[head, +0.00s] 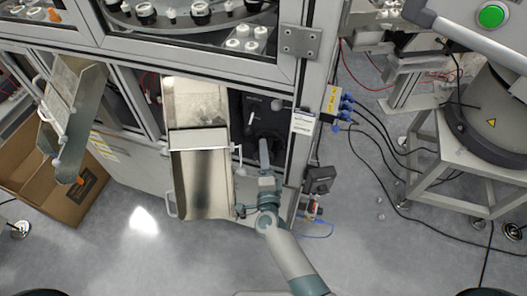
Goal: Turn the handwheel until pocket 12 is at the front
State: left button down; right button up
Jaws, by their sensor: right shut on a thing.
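My right gripper (264,146) reaches up from the bottom into a dark opening in the machine's front. It is shut, apparently on the handwheel (262,118), which is dark against a dark background and partly hidden, so its rim and handle are hard to make out. The round dial (175,22) with pockets shows at the top behind the machine's frame, cut off by the picture edge. Several black and white parts sit along it. No pocket number is legible, so I cannot tell which pocket is at the front. My left gripper is not in view.
A metal tray (203,212) stands close to the left of my right gripper. A metal chute (75,125) and an open cardboard box (62,203) are at the left. Cables run over the floor at the right, near a grey stand (455,150). The front floor is clear.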

jog(key=o, duration=0.8)
jog(key=shift+s, duration=0.15)
jog(key=shift+s, duration=0.55)
jog(key=s, duration=0.5)
jog(key=s+d+p, duration=0.1)
jog(key=s, duration=1)
jog(key=shift+d+p, duration=0.15)
jog(key=shift+p, duration=0.25)
